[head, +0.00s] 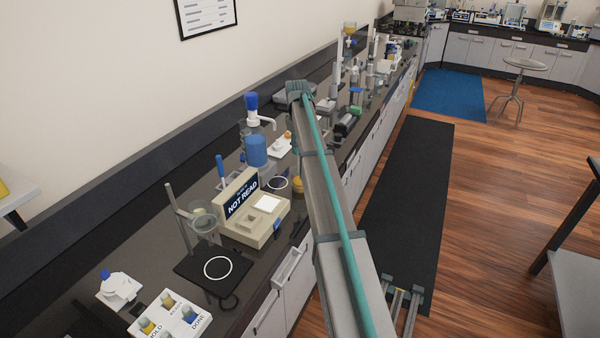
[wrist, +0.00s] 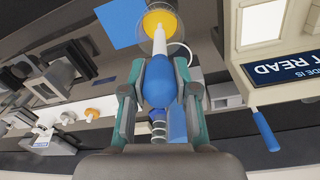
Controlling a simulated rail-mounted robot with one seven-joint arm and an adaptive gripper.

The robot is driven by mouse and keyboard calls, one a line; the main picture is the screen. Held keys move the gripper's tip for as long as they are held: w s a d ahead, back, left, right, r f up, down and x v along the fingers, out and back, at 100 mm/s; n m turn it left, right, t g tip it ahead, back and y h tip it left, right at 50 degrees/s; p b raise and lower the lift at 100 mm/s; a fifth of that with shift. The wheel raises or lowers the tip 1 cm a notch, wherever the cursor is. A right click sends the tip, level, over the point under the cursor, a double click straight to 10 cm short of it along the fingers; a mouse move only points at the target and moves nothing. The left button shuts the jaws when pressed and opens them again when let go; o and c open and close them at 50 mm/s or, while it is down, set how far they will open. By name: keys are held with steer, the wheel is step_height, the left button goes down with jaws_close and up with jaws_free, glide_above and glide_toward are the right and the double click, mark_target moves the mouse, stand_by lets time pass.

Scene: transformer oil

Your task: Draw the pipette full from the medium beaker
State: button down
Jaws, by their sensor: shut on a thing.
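In the wrist view my gripper (wrist: 160,92) is shut on the blue bulb of a pipette (wrist: 160,88). The pale stem (wrist: 160,42) points away from the gripper toward a round clear vessel with yellow liquid (wrist: 163,20) at the top edge. The stem's end overlaps the yellow; I cannot tell how deep it reaches or whether the pipette holds liquid. The vessel's size is not clear. In the head view a small yellow-orange thing (head: 298,184) shows beside my arm. My gripper and the pipette cannot be made out there.
The beige instrument marked NOT READ (head: 250,212) stands close by and also shows at right in the wrist view (wrist: 285,75). A stand (head: 183,228) with a glass vessel, a blue-topped dispenser (head: 252,108) and a white tray (head: 170,316) are on the dark bench.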

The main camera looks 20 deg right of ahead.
steer(key=shift+f+b, duration=0.35)
steer(key=shift+f, duration=0.9)
steer(key=shift+r, duration=0.1)
steer(key=shift+s+a+r+p, duration=0.1)
steer(key=shift+r+p, duration=1.1)
steer(key=shift+r, duration=1.35)
steer(key=shift+s+a+r+p, duration=0.1)
steer(key=shift+r+p, duration=1.05)
steer(key=shift+r, duration=1.5)
steer(key=shift+r, duration=2)
